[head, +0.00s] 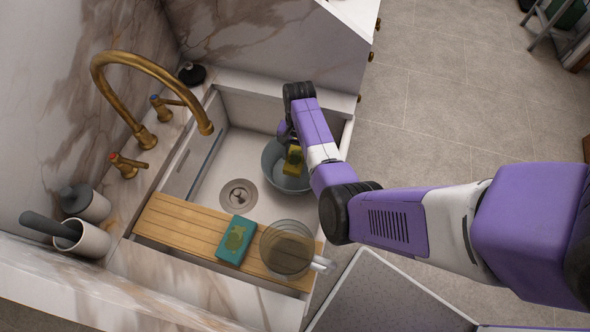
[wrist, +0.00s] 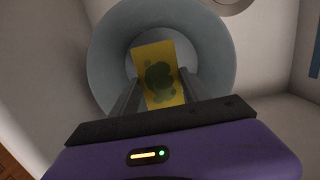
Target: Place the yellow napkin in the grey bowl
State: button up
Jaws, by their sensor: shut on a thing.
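The yellow napkin (head: 293,159) has a green blotch printed on it. In the wrist view the napkin (wrist: 158,75) stands between the two fingers of my gripper (wrist: 157,92), which is shut on it. The grey bowl (head: 272,164) rests in the sink towards its right end. In the wrist view the bowl (wrist: 107,50) lies around and behind the napkin. The napkin is over the bowl's opening; I cannot tell whether it touches the inside. In the head view my arm hides part of the gripper and the bowl's right rim.
A wooden board (head: 180,226) spans the sink's front, bearing a teal block (head: 236,240) and a clear glass mug (head: 287,250). A brass faucet (head: 140,62) arches over the left side. The sink floor near the drain (head: 239,195) is clear.

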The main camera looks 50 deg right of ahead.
aim_at(297, 154)
jog(key=shift+f+b, duration=2.65)
jog(key=shift+f, duration=0.95)
jog(key=shift+f, duration=0.15)
jog(key=o, duration=1.5)
jog(key=shift+c, duration=0.2)
jog(key=r, duration=0.4)
jog(key=d+r, duration=0.1)
jog(key=r, duration=0.3)
jog(key=r+p, duration=0.1)
jog(key=r, duration=0.3)
jog(key=shift+w+d+r, duration=0.15)
jog(key=shift+w+d, duration=0.05)
jog(key=shift+w, duration=0.05)
